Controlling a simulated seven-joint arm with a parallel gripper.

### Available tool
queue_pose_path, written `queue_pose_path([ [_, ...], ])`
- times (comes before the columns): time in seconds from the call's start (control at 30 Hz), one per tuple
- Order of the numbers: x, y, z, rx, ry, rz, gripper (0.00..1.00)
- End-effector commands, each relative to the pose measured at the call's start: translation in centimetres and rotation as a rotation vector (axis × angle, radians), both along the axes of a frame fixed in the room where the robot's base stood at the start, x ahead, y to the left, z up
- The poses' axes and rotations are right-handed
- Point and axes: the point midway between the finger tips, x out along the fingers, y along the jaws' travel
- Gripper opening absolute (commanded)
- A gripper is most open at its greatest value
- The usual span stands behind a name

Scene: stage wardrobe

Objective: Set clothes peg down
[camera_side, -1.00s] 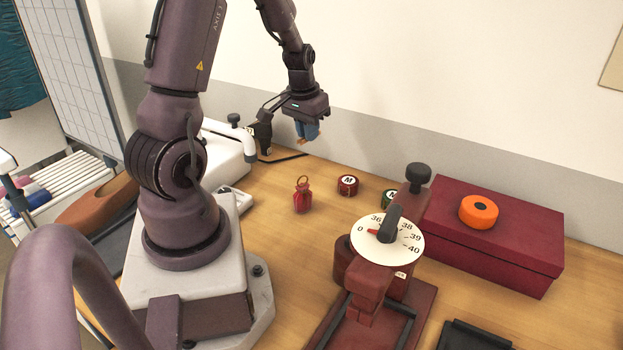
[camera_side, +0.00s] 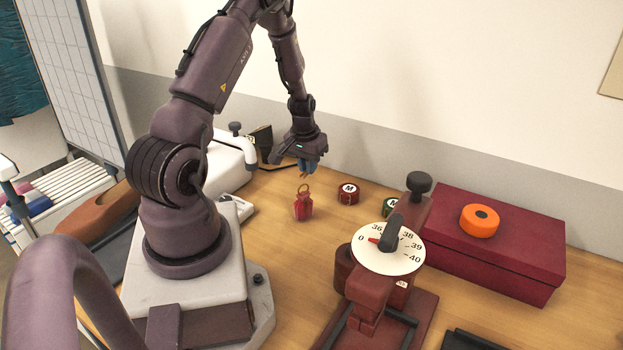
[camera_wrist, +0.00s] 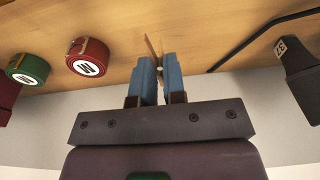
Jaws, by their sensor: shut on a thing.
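The clothes peg (camera_wrist: 153,46) is a thin wooden piece between the blue fingers of my gripper (camera_wrist: 155,80) in the wrist view. In the side view my gripper (camera_side: 308,170) hangs above the back of the wooden table, fingers down. The peg shows there as a small tan bit (camera_side: 305,178) at the fingertips, just behind and above a small red bottle. My gripper is shut on the peg. I cannot tell whether the peg touches the table; most of it is hidden by the fingers.
The red bottle (camera_side: 303,207) with a loop on top stands close in front. A red tape measure (camera_side: 348,193) and a green one (camera_side: 391,206) lie to the right. A dial device (camera_side: 388,249) and a dark red box (camera_side: 500,250) bearing an orange roll (camera_side: 480,221) stand farther right.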

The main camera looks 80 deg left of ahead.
Motion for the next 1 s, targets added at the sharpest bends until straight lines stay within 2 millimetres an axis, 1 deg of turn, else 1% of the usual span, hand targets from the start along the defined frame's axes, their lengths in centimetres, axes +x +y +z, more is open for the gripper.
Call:
queue_pose_path([
  [0.03, 0.3, 0.4, -0.8, -0.001, 0.001, 0.000, 0.00],
  [0.07, 0.5, 0.6, -1.1, -0.001, 0.001, 0.000, 0.00],
  [0.23, 1.1, 1.4, -2.1, 0.000, 0.000, 0.000, 0.00],
  [0.3, 1.4, 1.7, -2.8, -0.001, 0.001, 0.000, 0.00],
  [0.4, 1.2, 1.6, -4.4, -0.004, 0.002, 0.001, 0.00],
  [0.5, 1.3, 1.7, -5.4, -0.001, 0.001, 0.000, 0.00],
  [0.9, 1.3, 1.7, -5.9, 0.000, 0.000, 0.000, 0.00],
  [0.93, 1.3, 1.7, -5.9, 0.001, -0.001, 0.000, 0.13],
  [0.97, 1.3, 1.7, -5.9, 0.001, -0.001, 0.000, 0.20],
  [1.0, 1.3, 1.7, -5.9, 0.001, -0.001, 0.000, 0.29],
])
